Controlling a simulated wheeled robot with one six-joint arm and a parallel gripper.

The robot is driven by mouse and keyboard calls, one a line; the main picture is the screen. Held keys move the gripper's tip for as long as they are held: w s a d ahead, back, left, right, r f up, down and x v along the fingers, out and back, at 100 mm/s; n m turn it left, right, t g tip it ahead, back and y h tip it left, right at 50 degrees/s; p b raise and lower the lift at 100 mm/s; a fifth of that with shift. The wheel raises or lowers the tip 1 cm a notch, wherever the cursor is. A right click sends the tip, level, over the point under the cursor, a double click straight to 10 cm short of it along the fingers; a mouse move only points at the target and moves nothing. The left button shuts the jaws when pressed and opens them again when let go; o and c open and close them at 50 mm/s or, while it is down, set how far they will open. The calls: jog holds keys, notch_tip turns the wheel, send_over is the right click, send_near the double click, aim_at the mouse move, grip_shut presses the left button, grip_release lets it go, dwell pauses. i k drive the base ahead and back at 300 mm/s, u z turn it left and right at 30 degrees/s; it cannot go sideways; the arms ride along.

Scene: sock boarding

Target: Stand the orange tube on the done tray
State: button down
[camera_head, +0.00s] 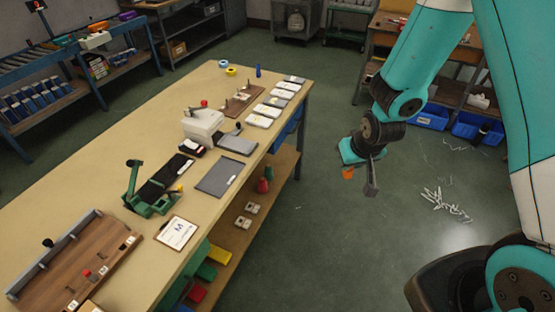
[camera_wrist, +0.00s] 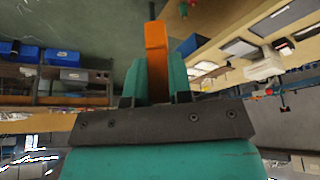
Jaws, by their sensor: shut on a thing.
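My gripper (camera_head: 352,168) hangs over the green floor, to the right of the long workbench and apart from it. It is shut on the orange tube (camera_head: 348,173), which shows only as a small patch in the head view. In the wrist view the orange tube (camera_wrist: 155,45) sticks out between the two teal fingers of my gripper (camera_wrist: 156,72); its lower part is hidden there. The done tray is not clearly marked. A flat grey tray (camera_head: 220,176) lies on the bench, and a larger wooden tray (camera_head: 102,240) lies at the bench's near left end.
The bench (camera_head: 160,110) also holds a green stand (camera_head: 150,205), a white machine (camera_head: 202,126), a clipboard (camera_head: 177,233) and several white-topped pads. A lower shelf (camera_head: 230,225) carries small items. Blue bins (camera_head: 430,117) stand behind my arm. White scraps (camera_head: 447,203) litter the floor.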

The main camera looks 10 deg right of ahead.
aim_at(220, 176)
jog(key=z, duration=0.45)
jog(key=i, duration=1.25)
jog(key=u, duration=1.6)
